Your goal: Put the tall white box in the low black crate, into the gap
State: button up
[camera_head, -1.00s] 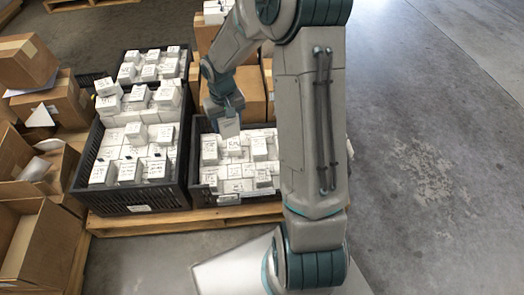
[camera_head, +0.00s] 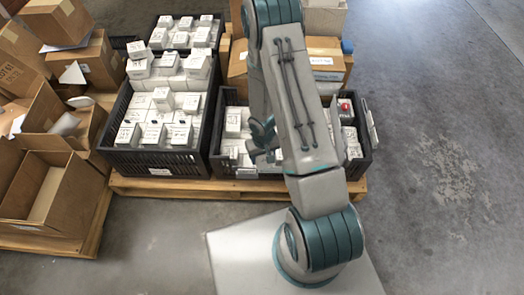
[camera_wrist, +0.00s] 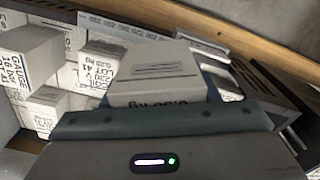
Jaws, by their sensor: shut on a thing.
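My gripper (camera_head: 262,137) is over the low black crate (camera_head: 358,165), mostly hidden behind my own arm in the head view. In the wrist view my gripper (camera_wrist: 160,110) is shut on a white box (camera_wrist: 158,78) with dark print, just beyond the gripper body. The low black crate holds several white boxes (camera_head: 233,122) on its left side. In the wrist view, printed white boxes (camera_wrist: 30,55) lie left of the held box and dark crate wall shows to the right. My arm covers the crate's middle, so the gap cannot be made out clearly.
A fuller black crate (camera_head: 165,162) of white boxes stands close on the left, on the same wooden pallet (camera_head: 190,188). Brown cartons (camera_head: 325,65) stand behind the low crate. A small red item (camera_head: 345,106) shows at the crate's right. Open cartons (camera_head: 50,185) crowd the far left; concrete floor is clear at right.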

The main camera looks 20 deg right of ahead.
jog(key=w+f, duration=0.1)
jog(key=w, duration=0.1)
jog(key=w+f+b, duration=0.1)
jog(key=w, duration=0.1)
jog(key=w+f, duration=0.1)
jog(key=w, duration=0.1)
jog(key=shift+a+f, duration=0.35)
jog(key=shift+f, duration=0.05)
jog(key=shift+w+f+b, duration=0.1)
jog(key=shift+f+b, duration=1.1)
jog(key=shift+f, duration=0.7)
jog(key=shift+f, duration=0.15)
jog(key=o, duration=1.2)
jog(key=shift+o, duration=0.2)
